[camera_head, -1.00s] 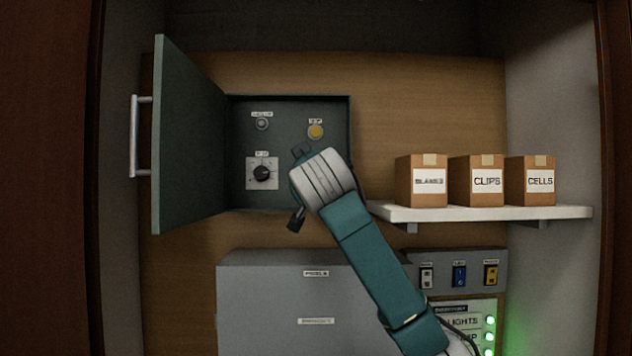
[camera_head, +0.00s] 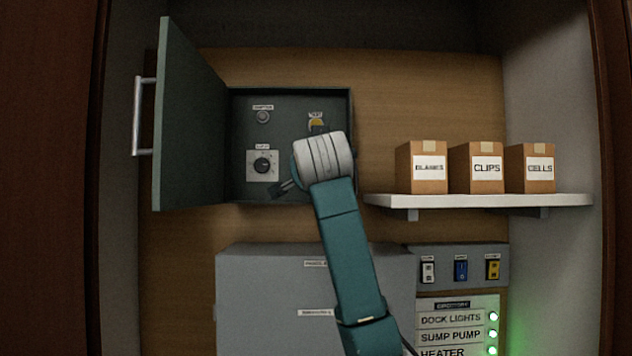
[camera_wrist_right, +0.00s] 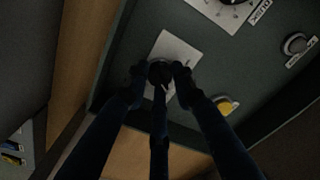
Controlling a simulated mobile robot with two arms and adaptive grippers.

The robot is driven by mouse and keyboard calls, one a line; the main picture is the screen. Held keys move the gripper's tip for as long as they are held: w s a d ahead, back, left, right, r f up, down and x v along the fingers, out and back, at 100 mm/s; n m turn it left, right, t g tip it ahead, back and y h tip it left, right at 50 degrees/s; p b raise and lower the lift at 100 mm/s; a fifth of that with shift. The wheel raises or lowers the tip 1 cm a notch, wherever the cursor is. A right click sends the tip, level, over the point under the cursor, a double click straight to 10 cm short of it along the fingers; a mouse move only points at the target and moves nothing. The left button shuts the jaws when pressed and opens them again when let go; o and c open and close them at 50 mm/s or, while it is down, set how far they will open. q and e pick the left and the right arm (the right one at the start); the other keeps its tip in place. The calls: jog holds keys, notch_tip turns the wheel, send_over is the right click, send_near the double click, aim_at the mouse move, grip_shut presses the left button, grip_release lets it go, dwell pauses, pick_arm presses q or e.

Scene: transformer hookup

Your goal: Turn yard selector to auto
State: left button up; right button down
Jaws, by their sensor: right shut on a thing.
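A dark knob (camera_wrist_right: 158,73) on a white plate (camera_wrist_right: 172,48) lies between the fingers of my right gripper (camera_wrist_right: 160,76) in the right wrist view. The fingers are shut on it. In the head view my right gripper (camera_head: 302,165) covers the lower right of the open green control box (camera_head: 290,97), hiding that knob and its plate. My left gripper is out of view.
A second dial (camera_head: 262,166) sits left of my gripper, with a grey button (camera_head: 263,117) above it. The box door (camera_head: 188,125) stands open at left. A shelf (camera_head: 480,201) with labelled cartons (camera_head: 474,168) is at right; switches (camera_head: 461,270) and a grey cabinet (camera_head: 265,290) are below.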

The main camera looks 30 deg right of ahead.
jog(key=shift+m+b, duration=0.3)
jog(key=shift+m, duration=1.2)
jog(key=c, duration=1.4)
grip_release()
jog(key=shift+c, duration=0.2)
jog(key=shift+s, duration=0.15)
jog(key=v, duration=1.2)
jog(key=shift+f, duration=0.1)
